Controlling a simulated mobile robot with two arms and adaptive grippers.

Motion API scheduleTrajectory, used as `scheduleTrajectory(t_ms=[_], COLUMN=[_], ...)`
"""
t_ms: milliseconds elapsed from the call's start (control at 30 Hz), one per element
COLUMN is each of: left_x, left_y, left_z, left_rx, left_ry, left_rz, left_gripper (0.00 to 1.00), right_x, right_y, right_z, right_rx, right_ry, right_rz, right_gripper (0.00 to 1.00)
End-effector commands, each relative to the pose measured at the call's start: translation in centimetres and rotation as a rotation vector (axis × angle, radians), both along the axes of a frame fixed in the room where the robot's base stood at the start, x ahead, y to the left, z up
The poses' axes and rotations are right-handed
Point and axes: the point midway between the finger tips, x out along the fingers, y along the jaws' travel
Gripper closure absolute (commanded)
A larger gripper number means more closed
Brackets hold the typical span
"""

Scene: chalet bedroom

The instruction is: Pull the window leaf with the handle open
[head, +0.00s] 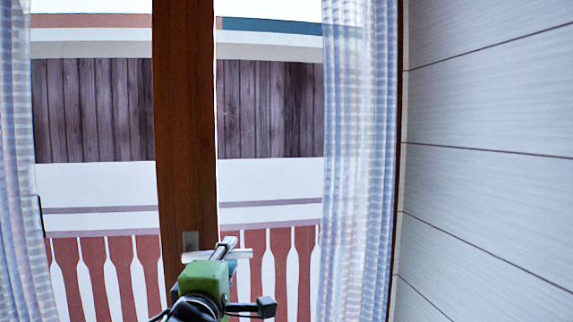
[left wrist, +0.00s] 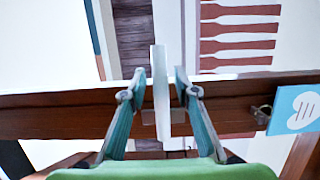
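The window leaf's brown wooden upright (head: 184,120) runs down the middle of the head view, with glass on both sides. Its pale handle (head: 200,257) lies sideways below a small metal plate (head: 190,240). My left gripper (head: 231,248) is at the handle and partly covers it. In the left wrist view the handle (left wrist: 160,85) stands between the two teal fingers of my left gripper (left wrist: 160,82). A narrow gap shows on each side, so the gripper is open around the handle. The leaf looks closed. My right gripper is not in view.
Sheer striped curtains hang left (head: 18,180) and right (head: 358,160) of the window. A white panelled wall (head: 490,150) is at the right. In the left wrist view a blue-and-white card (left wrist: 295,108) is by the frame at the right. A balcony railing (head: 120,270) shows outside.

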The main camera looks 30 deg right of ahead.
Motion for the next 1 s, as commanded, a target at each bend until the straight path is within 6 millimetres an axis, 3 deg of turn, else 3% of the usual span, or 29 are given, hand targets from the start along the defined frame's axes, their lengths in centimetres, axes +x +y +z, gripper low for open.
scheduleTrajectory(t_ms=[33,100,267,600,1000], left_x=[0.0,0.0,-0.1,-3.2,-3.7], left_y=[0.0,0.0,0.0,0.1,0.2], left_z=[0.0,0.0,-0.1,-0.2,-0.1], left_rx=[0.0,0.0,0.0,-0.002,0.0], left_ry=[0.0,0.0,0.0,0.002,0.001], left_rz=[0.0,0.0,0.001,0.075,0.092], left_gripper=[0.9,1.0,1.0,1.0,1.0], right_x=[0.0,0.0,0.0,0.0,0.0], right_y=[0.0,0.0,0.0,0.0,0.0], right_z=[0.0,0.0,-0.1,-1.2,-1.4], right_rx=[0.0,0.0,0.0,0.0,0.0], right_ry=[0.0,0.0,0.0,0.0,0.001], right_rz=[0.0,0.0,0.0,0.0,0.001], right_gripper=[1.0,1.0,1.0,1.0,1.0])
